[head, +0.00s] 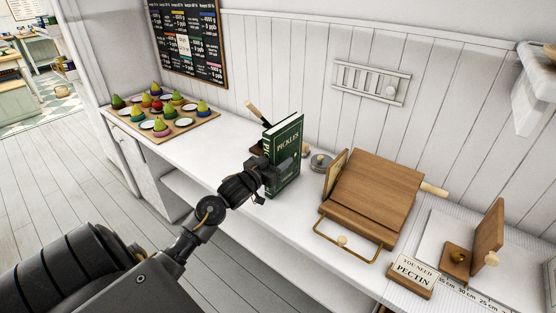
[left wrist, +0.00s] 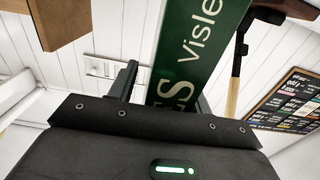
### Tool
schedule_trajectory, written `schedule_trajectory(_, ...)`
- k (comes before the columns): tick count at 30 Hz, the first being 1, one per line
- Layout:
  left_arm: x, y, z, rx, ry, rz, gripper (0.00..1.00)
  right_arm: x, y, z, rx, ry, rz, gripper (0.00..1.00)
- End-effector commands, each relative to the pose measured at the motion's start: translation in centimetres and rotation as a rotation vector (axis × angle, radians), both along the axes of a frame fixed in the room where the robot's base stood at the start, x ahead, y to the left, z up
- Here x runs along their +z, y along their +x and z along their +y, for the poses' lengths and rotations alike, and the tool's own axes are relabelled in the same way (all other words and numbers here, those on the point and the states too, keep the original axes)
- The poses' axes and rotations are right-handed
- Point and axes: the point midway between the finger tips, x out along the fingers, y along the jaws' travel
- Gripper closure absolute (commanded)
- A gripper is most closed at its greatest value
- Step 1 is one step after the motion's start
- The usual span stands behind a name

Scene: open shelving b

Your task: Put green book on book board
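The green book (head: 285,150), with "PICKLES" on its cover, stands upright on the white counter. My left gripper (head: 268,172) is at the book's spine. In the left wrist view the green spine (left wrist: 200,45) rises beyond the gripper, with one finger (left wrist: 125,80) to its left and a visible gap between them; the other finger is mostly hidden by the book. The gripper looks open around the book. The wooden book board (head: 375,190), a sloped stand with a front ledge and a brass bar, is to the right of the book, empty. My right gripper is not in view.
A wooden-handled tool (head: 256,110) is behind the book. A tray of colored fruit-like pieces (head: 163,130) is at the left. A "PECTIN" sign (head: 412,277) and wooden pieces (head: 487,232) are at the right.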

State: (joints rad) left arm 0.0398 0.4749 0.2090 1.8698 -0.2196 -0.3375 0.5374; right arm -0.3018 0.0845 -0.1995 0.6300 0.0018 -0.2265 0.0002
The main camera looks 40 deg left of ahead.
Motion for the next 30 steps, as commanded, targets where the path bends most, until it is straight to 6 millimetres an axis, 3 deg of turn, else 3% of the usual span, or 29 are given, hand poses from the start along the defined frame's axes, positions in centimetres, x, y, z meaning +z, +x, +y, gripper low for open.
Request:
schedule_trajectory(7,0.3,0.0,0.0,0.0,0.0,-0.001,0.51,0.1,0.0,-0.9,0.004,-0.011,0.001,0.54)
schedule_trajectory(10,0.0,-0.9,0.0,0.001,0.0,0.002,0.51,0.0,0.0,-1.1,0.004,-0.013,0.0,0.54)
schedule_trajectory(21,0.0,-8.3,-0.2,-0.001,0.001,0.003,0.51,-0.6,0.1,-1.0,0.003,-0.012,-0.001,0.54)
schedule_trajectory(30,0.2,-11.7,-0.3,0.0,0.0,0.0,0.51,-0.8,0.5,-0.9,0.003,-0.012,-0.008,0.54)
